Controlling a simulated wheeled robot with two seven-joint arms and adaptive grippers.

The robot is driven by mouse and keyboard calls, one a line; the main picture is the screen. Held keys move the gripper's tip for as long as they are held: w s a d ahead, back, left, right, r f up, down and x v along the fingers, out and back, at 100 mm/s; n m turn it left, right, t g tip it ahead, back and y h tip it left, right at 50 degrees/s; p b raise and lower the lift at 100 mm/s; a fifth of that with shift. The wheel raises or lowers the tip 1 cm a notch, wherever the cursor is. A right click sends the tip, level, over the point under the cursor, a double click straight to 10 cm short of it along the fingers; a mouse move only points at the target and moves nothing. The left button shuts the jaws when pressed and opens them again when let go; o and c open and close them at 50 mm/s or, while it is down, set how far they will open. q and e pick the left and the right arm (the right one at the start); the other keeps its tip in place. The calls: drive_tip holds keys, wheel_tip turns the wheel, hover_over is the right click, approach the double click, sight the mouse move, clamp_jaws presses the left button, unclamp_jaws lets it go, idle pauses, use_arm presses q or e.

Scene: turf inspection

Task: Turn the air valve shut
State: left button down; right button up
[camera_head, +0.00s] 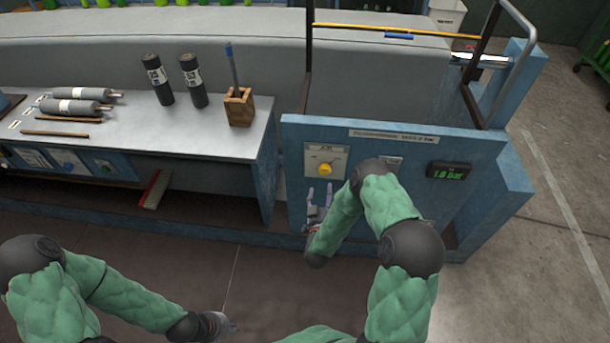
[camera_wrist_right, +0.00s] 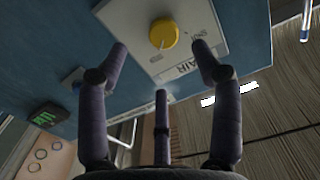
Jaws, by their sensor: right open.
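The air valve is a yellow round knob (camera_head: 325,169) on a pale plate marked AIR (camera_head: 316,156), fixed to the blue panel. It also shows at the top of the right wrist view as a yellow knob (camera_wrist_right: 163,33), with the plate (camera_wrist_right: 190,45) upside down around it. My right gripper (camera_head: 319,192) is below the knob in the head view, apart from it. Its fingers (camera_wrist_right: 160,50) are spread and empty, with the knob beyond the gap between their tips. My left gripper (camera_head: 222,325) is low over the dark floor; its fingers are too small to read.
A grey bench (camera_head: 215,130) at left holds rollers (camera_head: 158,80) and a wooden block (camera_head: 239,107).

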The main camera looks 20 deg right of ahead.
sight(324, 173)
drive_tip(key=x, duration=0.3)
drive_tip(key=b+x, duration=0.1)
drive_tip(key=x, duration=0.3)
drive_tip(key=b+x, duration=0.1)
drive_tip(key=x, duration=0.2)
drive_tip(key=shift+w+d+r, duration=0.1)
drive_tip(key=shift+w+r, duration=0.2)
drive_tip(key=shift+w, duration=0.05)
drive_tip(key=c, duration=1.1)
